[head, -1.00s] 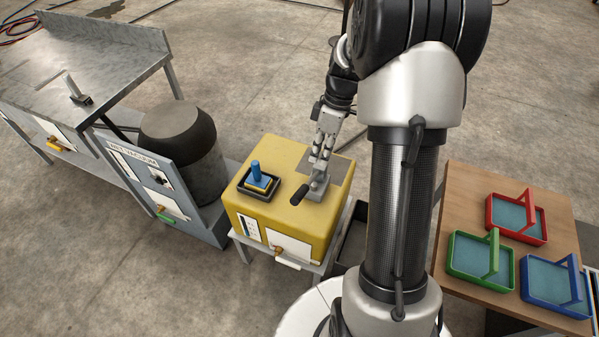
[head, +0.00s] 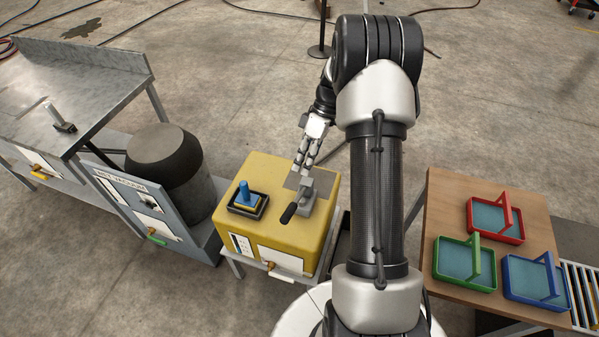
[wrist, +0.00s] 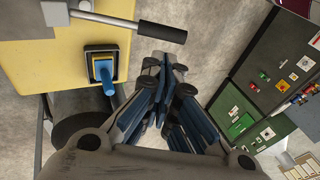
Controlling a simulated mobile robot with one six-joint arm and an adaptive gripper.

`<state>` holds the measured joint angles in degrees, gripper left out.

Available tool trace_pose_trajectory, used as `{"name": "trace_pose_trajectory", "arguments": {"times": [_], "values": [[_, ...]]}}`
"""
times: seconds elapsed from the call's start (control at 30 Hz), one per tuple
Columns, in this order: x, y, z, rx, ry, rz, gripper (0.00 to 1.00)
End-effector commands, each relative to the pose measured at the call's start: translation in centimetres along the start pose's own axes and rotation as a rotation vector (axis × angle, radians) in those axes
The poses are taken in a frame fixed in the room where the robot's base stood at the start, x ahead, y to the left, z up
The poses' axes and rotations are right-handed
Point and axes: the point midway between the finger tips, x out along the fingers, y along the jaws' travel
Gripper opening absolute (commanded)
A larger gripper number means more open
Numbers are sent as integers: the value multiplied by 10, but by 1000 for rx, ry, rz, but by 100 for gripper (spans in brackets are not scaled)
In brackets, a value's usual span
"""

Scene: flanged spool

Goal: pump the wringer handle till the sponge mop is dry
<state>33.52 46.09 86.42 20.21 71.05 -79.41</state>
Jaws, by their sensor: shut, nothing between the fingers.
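The yellow wringer box (head: 278,245) stands in the middle of the head view. A grey lever with a black grip (head: 288,213) sits on its top, the grip reaching toward the front. The grip also shows at the top of the wrist view (wrist: 162,31). The blue-handled sponge mop (head: 245,191) stands upright in a small black tray (head: 234,207) on the box's left part; its blue handle shows in the wrist view (wrist: 106,80). My gripper (head: 302,165) is shut and empty, behind the lever and apart from its grip. Its fingers (wrist: 165,105) are together in the wrist view.
A grey wet vacuum with a black drum (head: 165,160) stands left of the box, beside a metal bench (head: 80,80). At right, a wooden table (head: 440,200) carries red, green and blue trays. Open concrete floor lies behind the box.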

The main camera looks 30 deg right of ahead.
Motion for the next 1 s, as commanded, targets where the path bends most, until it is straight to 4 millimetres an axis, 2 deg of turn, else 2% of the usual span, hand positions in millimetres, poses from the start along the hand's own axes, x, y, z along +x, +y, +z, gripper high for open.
{"name": "trace_pose_trajectory", "arguments": {"times": [0.03,0.3,0.5,0.7,1.0], "values": [[13,0,0,0,-2,-4,0],[72,0,1,1,-2,-4,0],[104,0,1,0,-2,-2,0],[118,0,0,1,0,-1,0],[119,0,0,0,0,0,0]]}}
